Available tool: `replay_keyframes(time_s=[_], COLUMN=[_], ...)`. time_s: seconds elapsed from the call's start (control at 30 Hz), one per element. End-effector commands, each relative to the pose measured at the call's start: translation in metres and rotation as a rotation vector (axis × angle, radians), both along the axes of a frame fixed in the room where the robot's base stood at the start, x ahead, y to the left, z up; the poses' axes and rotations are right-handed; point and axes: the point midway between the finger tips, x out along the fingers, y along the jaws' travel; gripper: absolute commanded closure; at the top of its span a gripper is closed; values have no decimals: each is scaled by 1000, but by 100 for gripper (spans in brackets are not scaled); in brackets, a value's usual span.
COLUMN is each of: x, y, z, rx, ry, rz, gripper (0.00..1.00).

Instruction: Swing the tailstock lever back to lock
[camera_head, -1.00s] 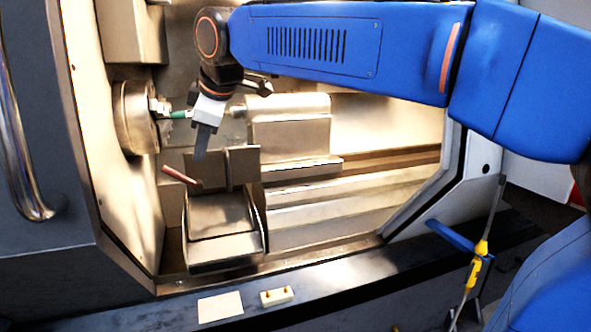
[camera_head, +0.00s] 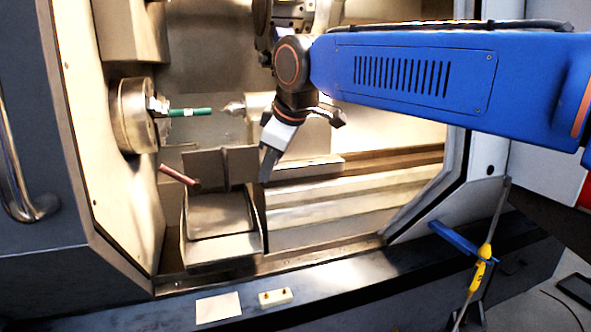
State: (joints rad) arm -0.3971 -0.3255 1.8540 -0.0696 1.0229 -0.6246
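The tailstock (camera_head: 297,138) is the pale block on the bed behind my wrist, its pointed centre (camera_head: 233,107) facing left toward a green bar (camera_head: 190,112). A small gap shows between the point and the bar. I cannot make out a lever on the tailstock; my wrist and arm cover part of it. A reddish rod (camera_head: 178,175) sticks out left of the carriage; I cannot tell if it is a lever. My gripper (camera_head: 267,172) points down in front of the tailstock, at the right edge of the carriage plate. Its fingers overlap in this view, so their opening is unclear.
The chuck (camera_head: 131,115) holds the green bar on the left. The carriage (camera_head: 222,215) stands below. Bare bed rails (camera_head: 380,180) run to the right. The door frame (camera_head: 456,185) bounds the opening on the right. A pale block (camera_head: 275,297) lies on the front ledge.

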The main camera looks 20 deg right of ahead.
Motion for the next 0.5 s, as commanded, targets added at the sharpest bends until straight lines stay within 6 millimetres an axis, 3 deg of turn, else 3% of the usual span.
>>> replay_keyframes(time_s=[0.5], x=[-13], y=[-18], z=[-14], rx=[23], ry=[19], rz=[-62], gripper=[67])
